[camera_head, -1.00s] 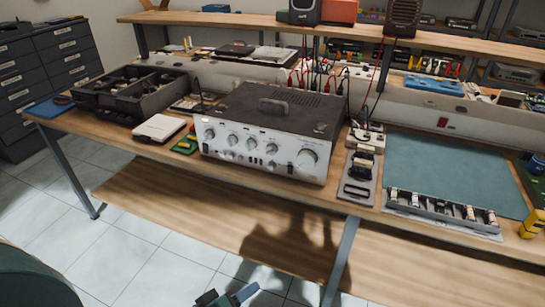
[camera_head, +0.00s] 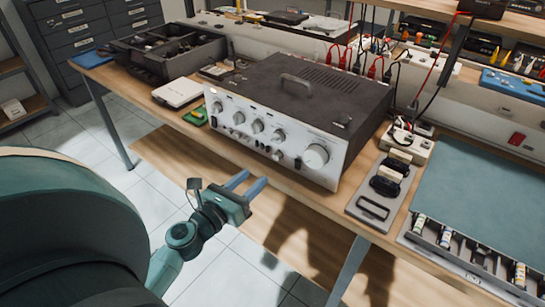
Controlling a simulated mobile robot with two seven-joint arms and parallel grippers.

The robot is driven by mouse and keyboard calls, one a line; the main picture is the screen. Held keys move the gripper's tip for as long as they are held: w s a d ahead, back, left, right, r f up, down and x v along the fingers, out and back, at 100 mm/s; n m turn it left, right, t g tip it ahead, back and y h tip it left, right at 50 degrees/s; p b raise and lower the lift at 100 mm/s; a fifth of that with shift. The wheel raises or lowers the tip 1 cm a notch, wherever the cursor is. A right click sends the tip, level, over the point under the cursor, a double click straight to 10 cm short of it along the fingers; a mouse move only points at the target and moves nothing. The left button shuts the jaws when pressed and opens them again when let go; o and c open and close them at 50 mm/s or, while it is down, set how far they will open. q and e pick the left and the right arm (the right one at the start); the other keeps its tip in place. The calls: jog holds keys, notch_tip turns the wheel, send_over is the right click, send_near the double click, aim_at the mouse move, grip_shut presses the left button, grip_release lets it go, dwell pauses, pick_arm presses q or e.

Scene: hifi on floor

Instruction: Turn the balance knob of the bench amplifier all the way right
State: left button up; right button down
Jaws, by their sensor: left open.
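The bench amplifier (camera_head: 300,105) stands on the wooden bench, a dark box with a handle on top and a pale front panel. The panel has a row of several round knobs and a large knob (camera_head: 316,156) at its right end. I cannot read the labels, so I cannot tell which is the balance knob. My left gripper (camera_head: 250,183) is in front of and below the panel, apart from it. Its two blue-grey fingers are spread, with nothing between them. My right gripper is not in view.
The bench front edge (camera_head: 205,137) runs below the amplifier. A dark divided tray (camera_head: 165,52) and a white box (camera_head: 178,92) lie to the left. A holder with dark parts (camera_head: 386,181) and a blue-green mat (camera_head: 480,190) lie to the right. Red and black leads hang behind.

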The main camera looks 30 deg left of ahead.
aim_at(275, 158)
pick_arm(q)
jog(key=w, duration=0.5)
jog(key=w+p, duration=0.1)
jog(key=w, duration=0.2)
jog(key=shift+w+d, duration=0.2)
jog(key=shift+d, duration=0.15)
grip_shut()
